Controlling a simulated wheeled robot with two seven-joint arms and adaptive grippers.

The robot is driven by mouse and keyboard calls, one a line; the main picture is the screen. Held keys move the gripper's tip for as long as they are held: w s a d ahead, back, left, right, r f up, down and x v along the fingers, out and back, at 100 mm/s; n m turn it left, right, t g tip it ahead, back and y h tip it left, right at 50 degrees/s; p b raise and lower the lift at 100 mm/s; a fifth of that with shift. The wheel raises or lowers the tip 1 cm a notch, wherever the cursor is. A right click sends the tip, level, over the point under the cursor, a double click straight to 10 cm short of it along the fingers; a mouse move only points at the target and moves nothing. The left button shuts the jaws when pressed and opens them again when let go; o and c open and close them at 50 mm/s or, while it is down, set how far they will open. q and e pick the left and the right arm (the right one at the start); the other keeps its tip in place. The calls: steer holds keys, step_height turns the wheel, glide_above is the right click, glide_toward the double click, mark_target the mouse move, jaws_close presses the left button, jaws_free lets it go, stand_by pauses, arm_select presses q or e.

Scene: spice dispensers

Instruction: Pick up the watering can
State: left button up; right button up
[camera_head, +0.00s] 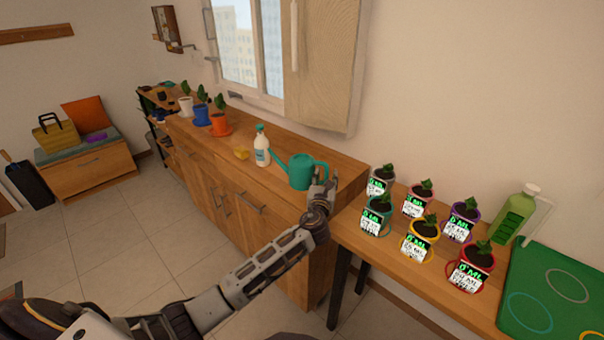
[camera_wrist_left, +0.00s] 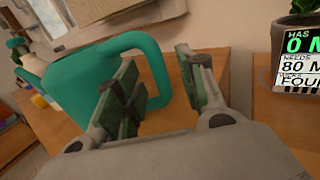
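The teal watering can (camera_head: 301,172) stands upright on the wooden cabinet top, its spout pointing left and its handle to the right. In the left wrist view its body (camera_wrist_left: 82,88) and looped handle (camera_wrist_left: 153,60) fill the left and middle. My left gripper (camera_head: 322,186) is at the handle side of the can. In the left wrist view the left gripper (camera_wrist_left: 160,95) is open, one finger in front of the loop and the other to the right of the handle. Part of the handle shows between the fingers, with a gap beside it. My right gripper is not in view.
A white spray bottle (camera_head: 262,147) and a yellow sponge (camera_head: 241,153) stand left of the can. Several labelled plant pots (camera_head: 420,240) crowd the lower table on the right, near a green bottle (camera_head: 514,215) and a green mat (camera_head: 555,290).

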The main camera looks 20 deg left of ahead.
arm_select(q)
steer(key=shift+w+a, duration=0.15)
steer(key=shift+w, duration=0.8)
jaws_close()
steer(key=shift+r, duration=0.1)
